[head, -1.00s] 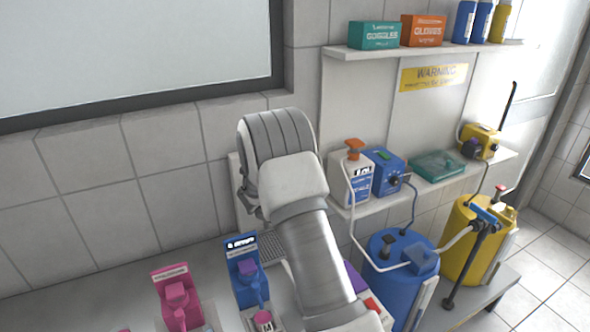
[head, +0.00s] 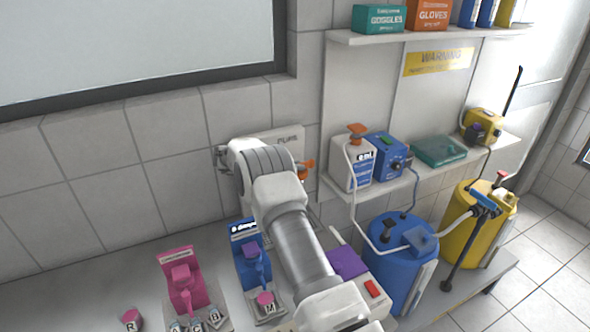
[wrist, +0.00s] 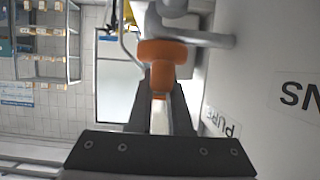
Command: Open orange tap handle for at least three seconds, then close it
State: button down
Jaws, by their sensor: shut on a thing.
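The orange tap handle (wrist: 165,52) is in the upper middle of the wrist view, with a pale grey pipe (wrist: 200,39) beside it. My gripper (wrist: 161,95) is shut on the handle's lower part, one dark finger on each side. In the head view a small part of the orange handle (head: 308,166) shows to the right of my wrist, below a panel marked "PURE" (head: 288,139). My arm hides the fingers and most of the tap there. I cannot see whether water flows.
Pink (head: 187,284) and blue (head: 251,265) dispensers stand on the bench left of my arm. A blue drum (head: 398,275) and a yellow drum (head: 478,235) are at the right. A shelf above holds a white bottle (head: 352,170) with an orange pump.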

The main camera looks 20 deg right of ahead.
jog(key=shift+f+m+g+b, duration=0.1)
jog(key=shift+m+g+b, duration=0.55)
jog(key=shift+g, duration=0.15)
jog(key=shift+r, duration=0.2)
jog(key=c, duration=0.8)
grip_release()
jog(key=shift+w+d, duration=0.1)
jog(key=shift+c, duration=0.2)
